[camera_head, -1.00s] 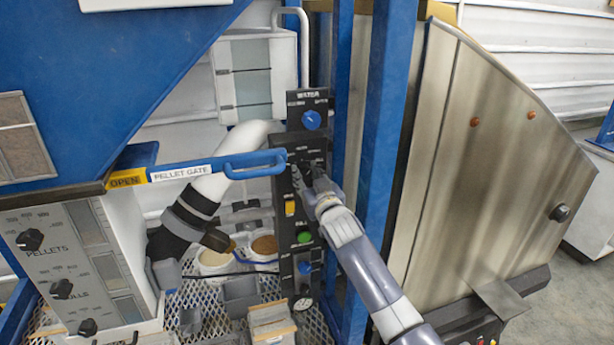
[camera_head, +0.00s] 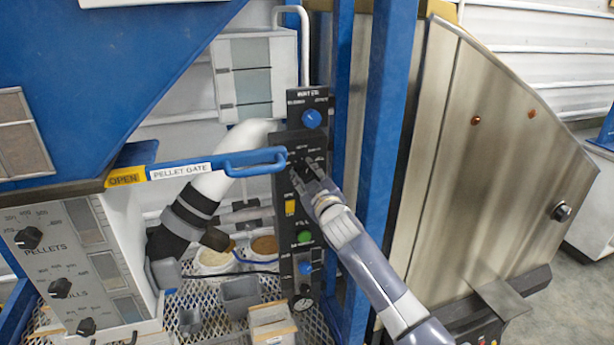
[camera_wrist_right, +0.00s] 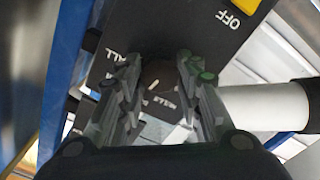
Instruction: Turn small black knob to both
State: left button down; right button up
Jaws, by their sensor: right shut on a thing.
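The black control panel (camera_head: 286,215) stands upright in the middle of the head view. The small black knob sits on its upper half, behind my fingers and mostly hidden in the head view. My right gripper (camera_head: 305,178) reaches it from the lower right. In the right wrist view the round dark knob (camera_wrist_right: 158,78) with a short pale pointer line lies between the fingertips. The right gripper (camera_wrist_right: 157,72) is shut on it there. Lettering beside the knob includes "ALL"; other lettering is partly covered, so I cannot tell the exact setting. My left gripper is not in view.
A blue pellet gate handle (camera_head: 254,163) juts out close left of my right fingers. A blue post (camera_head: 383,130) stands close on the right.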

jog(key=shift+n, duration=0.8)
jog(key=o, duration=1.1)
jog(key=shift+c, duration=0.2)
jog(key=shift+s, duration=0.15)
jog(key=shift+s+d, duration=0.15)
jog(key=shift+s, duration=0.1)
jog(key=v, duration=1.1)
